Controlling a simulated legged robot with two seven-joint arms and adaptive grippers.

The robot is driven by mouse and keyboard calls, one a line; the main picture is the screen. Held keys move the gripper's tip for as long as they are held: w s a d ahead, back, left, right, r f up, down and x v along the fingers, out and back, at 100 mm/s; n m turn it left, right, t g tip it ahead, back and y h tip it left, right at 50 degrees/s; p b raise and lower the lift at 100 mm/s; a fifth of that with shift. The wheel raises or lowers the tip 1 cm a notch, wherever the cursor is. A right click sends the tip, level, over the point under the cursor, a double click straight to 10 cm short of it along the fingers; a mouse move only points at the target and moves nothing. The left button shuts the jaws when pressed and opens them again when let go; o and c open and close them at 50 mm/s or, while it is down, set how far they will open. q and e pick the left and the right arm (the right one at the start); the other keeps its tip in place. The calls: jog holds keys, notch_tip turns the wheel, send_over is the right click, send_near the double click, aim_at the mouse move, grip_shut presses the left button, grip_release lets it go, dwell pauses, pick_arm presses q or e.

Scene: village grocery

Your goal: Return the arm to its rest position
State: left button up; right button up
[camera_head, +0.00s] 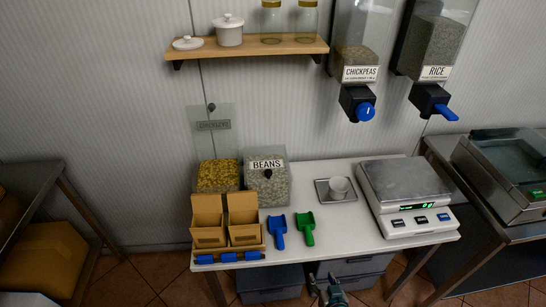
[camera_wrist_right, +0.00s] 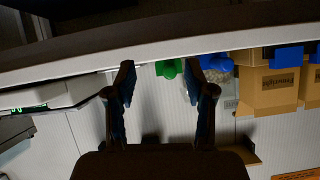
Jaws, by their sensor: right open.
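My right gripper (camera_head: 324,282) shows at the bottom of the head view, in front of and below the table's front edge. In the wrist view its two fingers (camera_wrist_right: 160,66) are spread apart with nothing between them. It is apart from the table and everything on it. The white table (camera_head: 340,220) holds a blue scoop (camera_head: 277,230) and a green scoop (camera_head: 306,228), both lying flat. The wrist view is upside down; the green scoop (camera_wrist_right: 168,68) shows past the fingertips. My left gripper is not in view.
A scale (camera_head: 405,195) stands at the table's right, beside a metal tray with a white cup (camera_head: 339,186). Open cardboard boxes (camera_head: 208,222) and a beans bin (camera_head: 267,180) stand at left. Blue-grey crates (camera_head: 270,283) sit below. Dispensers (camera_head: 360,75) and a shelf (camera_head: 250,48) hang above.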

jog(key=s+d+f+g+p, duration=0.2)
jog(key=f, duration=0.4)
jog(key=s+d+f+g+p, duration=0.1)
jog(key=s+f+g, duration=0.15)
jog(key=f, duration=0.35)
pick_arm(q)
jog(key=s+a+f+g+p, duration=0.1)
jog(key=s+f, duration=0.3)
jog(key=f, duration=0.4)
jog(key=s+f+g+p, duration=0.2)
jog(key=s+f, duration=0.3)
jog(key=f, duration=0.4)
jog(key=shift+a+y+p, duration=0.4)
jog(key=shift+p, duration=0.2)
pick_arm(e)
jog(key=s+f+n+g, duration=0.2)
jog(key=s+f+g, duration=0.4)
jog(key=s+f, duration=1.3)
jog(key=s, duration=0.4)
jog(key=shift+s+n+h, duration=0.2)
jog(key=shift+n+h, duration=0.1)
jog(key=shift+n, duration=0.1)
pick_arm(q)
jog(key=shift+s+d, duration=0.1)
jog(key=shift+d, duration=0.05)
pick_arm(e)
jog(key=shift+d+f, duration=0.1)
jog(key=shift+d, duration=0.15)
